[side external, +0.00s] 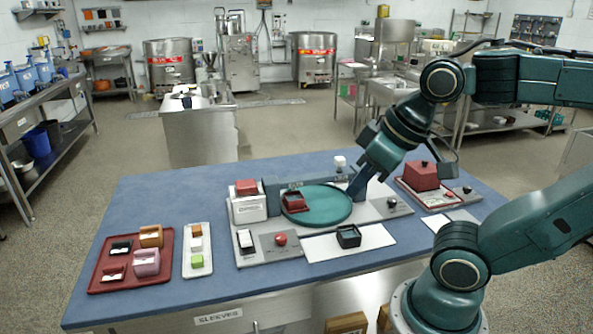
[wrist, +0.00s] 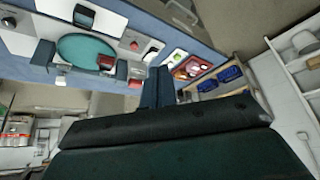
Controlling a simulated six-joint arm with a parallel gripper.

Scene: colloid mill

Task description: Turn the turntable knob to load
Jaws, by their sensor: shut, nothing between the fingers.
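The turntable (side external: 322,208) is a round teal disc set on a grey base, with a dark red holder (side external: 295,202) on its left side. In the wrist view the turntable (wrist: 85,50) is at upper left. A black knob (side external: 391,203) sits on the grey base right of the disc; I cannot tell for sure that it is the turntable knob. My gripper (side external: 354,192) is shut and empty, pointing down by the disc's right rear edge, left of and apart from the black knob. Its fingers (wrist: 158,86) also show in the wrist view.
A low grey wall (side external: 272,188) runs behind the disc. A red button (side external: 281,238) and a black box (side external: 348,236) on a white mat are in front. A red block on a plate (side external: 421,176) stands at right.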

